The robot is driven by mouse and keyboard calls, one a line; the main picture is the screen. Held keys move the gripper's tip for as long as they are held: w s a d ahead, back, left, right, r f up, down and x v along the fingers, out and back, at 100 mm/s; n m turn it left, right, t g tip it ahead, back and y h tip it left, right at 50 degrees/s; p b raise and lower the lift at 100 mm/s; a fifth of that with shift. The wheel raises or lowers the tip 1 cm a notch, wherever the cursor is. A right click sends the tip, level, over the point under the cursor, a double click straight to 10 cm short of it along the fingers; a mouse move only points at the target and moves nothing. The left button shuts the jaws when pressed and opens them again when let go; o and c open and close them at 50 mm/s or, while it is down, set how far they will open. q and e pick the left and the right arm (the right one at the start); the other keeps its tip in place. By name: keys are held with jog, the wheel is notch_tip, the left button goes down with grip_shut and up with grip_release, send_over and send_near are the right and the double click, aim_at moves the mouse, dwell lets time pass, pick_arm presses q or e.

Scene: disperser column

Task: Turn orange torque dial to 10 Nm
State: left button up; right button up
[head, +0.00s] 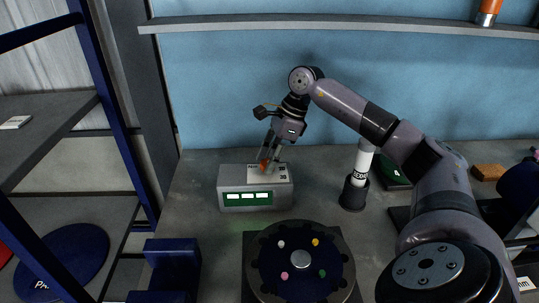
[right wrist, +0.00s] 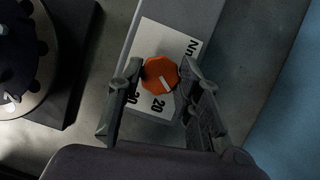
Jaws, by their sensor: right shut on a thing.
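The orange torque dial (right wrist: 160,72) sits on a white label plate (right wrist: 150,34) marked "Nm", "20" and "30"; other markings are hidden. Its short white pointer line shows on its top, on the side toward the "20". In the head view the dial (head: 263,167) is a small orange spot on top of a grey box (head: 228,184) with a lit green display. My right gripper (head: 268,160) reaches down from above onto it. In the right wrist view my right gripper (right wrist: 158,84) has its fingers on either side of the dial, shut on it. My left gripper is not in view.
A round dark carousel (head: 300,290) with coloured pegs stands in front of the box. A white cylinder (head: 362,163) in a black holder stands to the right. A blue block (head: 172,268) is at front left. A shelf (head: 340,25) runs along the blue wall.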

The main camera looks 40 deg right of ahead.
jog(key=n, duration=0.1)
jog(key=n+g+p, duration=0.1)
jog(key=n, duration=0.1)
jog(key=shift+w+r+n+y, duration=0.15)
jog(key=shift+n+y, duration=0.15)
jog(key=shift+d+n+g, duration=0.1)
jog(key=shift+n+g, duration=0.7)
jog(key=shift+n, duration=0.9)
jog(key=o, duration=1.1)
jog(key=shift+o, duration=0.2)
jog(key=v, duration=0.7)
